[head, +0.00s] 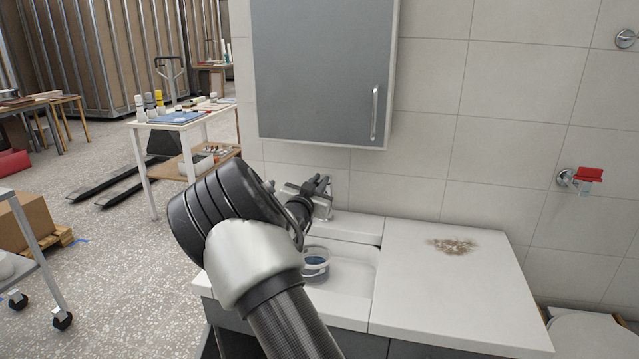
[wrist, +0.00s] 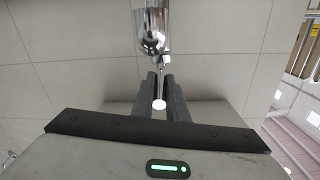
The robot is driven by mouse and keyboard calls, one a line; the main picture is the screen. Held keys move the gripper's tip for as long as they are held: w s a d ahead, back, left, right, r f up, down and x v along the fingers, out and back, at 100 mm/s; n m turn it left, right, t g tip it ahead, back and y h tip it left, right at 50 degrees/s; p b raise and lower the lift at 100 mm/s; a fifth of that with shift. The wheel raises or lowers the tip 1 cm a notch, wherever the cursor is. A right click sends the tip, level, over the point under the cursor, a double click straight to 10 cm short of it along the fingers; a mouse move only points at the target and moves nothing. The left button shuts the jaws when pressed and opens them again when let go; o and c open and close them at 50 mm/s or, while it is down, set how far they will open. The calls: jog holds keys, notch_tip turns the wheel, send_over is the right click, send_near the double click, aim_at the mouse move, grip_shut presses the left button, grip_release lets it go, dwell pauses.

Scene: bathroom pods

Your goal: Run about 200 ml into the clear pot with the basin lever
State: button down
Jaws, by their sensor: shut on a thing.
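The clear pot (head: 317,258) stands in the white basin (head: 352,270), partly hidden by my arm. Something blue shows inside it; I cannot tell the water level. The chrome tap (head: 325,207) is at the basin's back edge, largely behind my gripper (head: 318,187). In the wrist view, the two dark fingers of my gripper (wrist: 161,88) are shut on the thin basin lever (wrist: 161,70), just below the chrome tap body (wrist: 152,30). A small white disc shows between the fingers. I cannot make out a water stream.
A white counter (head: 450,285) with a brown stain (head: 452,246) lies right of the basin. A grey wall cabinet (head: 322,70) hangs above. A white table (head: 180,121) with bottles stands at the left.

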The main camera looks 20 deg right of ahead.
jog(key=shift+f+b, duration=0.5)
jog(key=shift+b, duration=0.5)
jog(key=shift+s+t+h+b, duration=0.1)
jog(key=shift+t+h+b, duration=0.25)
jog(key=shift+b, duration=0.45)
jog(key=shift+r, duration=0.1)
jog(key=c, duration=1.7)
grip_release()
jog(key=shift+c, duration=0.2)
jog(key=p+v, duration=0.2)
jog(key=v, duration=1.5)
jog(key=shift+s+a, duration=0.15)
jog(key=shift+s, duration=0.05)
